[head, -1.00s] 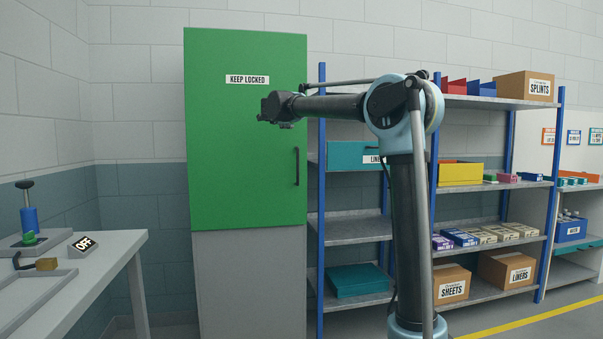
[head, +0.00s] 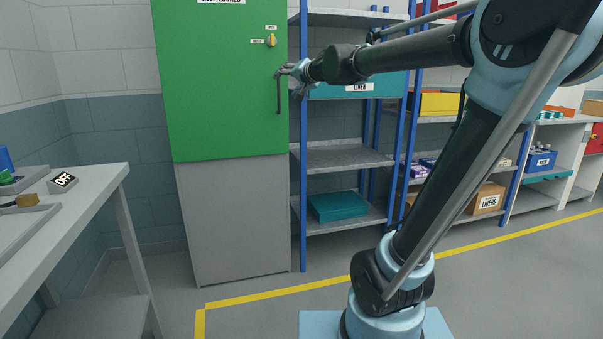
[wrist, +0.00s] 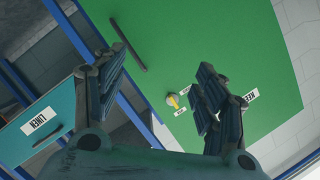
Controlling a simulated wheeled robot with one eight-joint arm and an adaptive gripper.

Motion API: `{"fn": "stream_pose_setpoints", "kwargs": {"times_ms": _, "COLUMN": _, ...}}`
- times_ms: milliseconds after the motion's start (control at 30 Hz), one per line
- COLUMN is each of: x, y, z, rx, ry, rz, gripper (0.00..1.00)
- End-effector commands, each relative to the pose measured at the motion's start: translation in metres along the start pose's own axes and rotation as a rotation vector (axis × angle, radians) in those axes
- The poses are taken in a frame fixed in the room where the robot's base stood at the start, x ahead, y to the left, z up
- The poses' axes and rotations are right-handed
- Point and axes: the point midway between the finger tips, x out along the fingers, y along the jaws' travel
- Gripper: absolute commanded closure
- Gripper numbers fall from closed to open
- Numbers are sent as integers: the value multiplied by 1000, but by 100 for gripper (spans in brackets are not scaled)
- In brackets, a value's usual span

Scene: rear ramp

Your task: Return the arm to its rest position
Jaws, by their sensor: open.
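My arm (head: 465,150) rises from its light blue base and bends left at the elbow. My gripper (head: 290,78) shows small by the dark handle (head: 278,95) of the green cabinet door (head: 215,90). In the wrist view my gripper (wrist: 160,60) is open, its two dark fingers spread wide with nothing between them. Beyond them are the door (wrist: 190,50), its handle (wrist: 128,42) and a yellow knob (wrist: 173,101). The fingers appear apart from the handle, but the exact gap is unclear. The door looks closed.
A shelf rack with blue posts (head: 303,150) stands right of the cabinet, holding a teal LINEN bin (head: 350,86). Yellow tape (head: 270,293) crosses the open floor.

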Motion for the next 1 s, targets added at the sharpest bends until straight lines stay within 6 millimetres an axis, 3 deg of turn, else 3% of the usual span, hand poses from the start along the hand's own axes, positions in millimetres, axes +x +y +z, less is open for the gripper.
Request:
{"fn": "stream_pose_setpoints", "kwargs": {"times_ms": 33, "x": -16, "y": 22, "z": 19, "rx": -38, "ry": -44, "rz": 30, "gripper": 35}}
{"fn": "stream_pose_setpoints", "kwargs": {"times_ms": 200, "x": -64, "y": 89, "z": 84, "rx": -154, "ry": -209, "rz": 139, "gripper": 35}}
{"fn": "stream_pose_setpoints", "kwargs": {"times_ms": 467, "x": -144, "y": 193, "z": 177, "rx": -272, "ry": -442, "rz": 334, "gripper": 35}}
{"fn": "stream_pose_setpoints", "kwargs": {"times_ms": 700, "x": -228, "y": 286, "z": 256, "rx": -326, "ry": -649, "rz": 541, "gripper": 35}}
{"fn": "stream_pose_setpoints", "kwargs": {"times_ms": 900, "x": -294, "y": 346, "z": 310, "rx": -334, "ry": -796, "rz": 705, "gripper": 35}}
{"fn": "stream_pose_setpoints", "kwargs": {"times_ms": 1000, "x": -316, "y": 363, "z": 327, "rx": -331, "ry": -845, "rz": 760, "gripper": 35}}
